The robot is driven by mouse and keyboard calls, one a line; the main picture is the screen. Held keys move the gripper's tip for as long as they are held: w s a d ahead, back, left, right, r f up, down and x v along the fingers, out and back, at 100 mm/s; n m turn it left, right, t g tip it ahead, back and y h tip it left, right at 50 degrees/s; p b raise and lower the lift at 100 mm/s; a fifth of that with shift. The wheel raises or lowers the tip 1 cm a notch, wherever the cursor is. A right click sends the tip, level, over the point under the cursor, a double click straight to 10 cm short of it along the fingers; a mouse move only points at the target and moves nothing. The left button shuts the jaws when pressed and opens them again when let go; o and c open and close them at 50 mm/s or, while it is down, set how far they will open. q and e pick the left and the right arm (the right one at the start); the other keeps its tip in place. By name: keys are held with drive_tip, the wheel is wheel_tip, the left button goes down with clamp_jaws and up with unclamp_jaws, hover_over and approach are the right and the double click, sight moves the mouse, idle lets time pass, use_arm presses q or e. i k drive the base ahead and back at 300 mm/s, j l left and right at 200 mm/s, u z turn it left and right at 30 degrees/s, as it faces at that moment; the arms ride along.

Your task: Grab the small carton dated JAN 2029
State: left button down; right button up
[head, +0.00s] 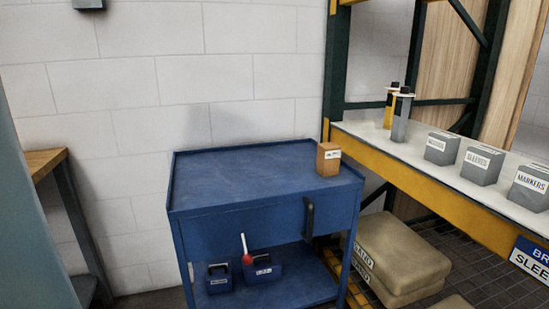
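A small orange-brown carton (328,160) stands upright near the right end of the top of a blue cart (235,172). It has a white label with dark print, too small to read, so I cannot tell its date. No other carton like it shows on the cart top. Neither of my grippers is in the head view.
A shelf (368,131) at the right holds grey boxes (482,165), one labelled MARKERS, and two upright cylinders. The cart's lower shelf holds two blue cases (263,272) and a red-tipped item. Sacks (395,255) lie under the shelf. Most of the cart top is clear.

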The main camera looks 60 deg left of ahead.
sight(328, 156)
drive_tip(key=j+u, duration=0.1)
drive_tip(key=u, duration=1.35)
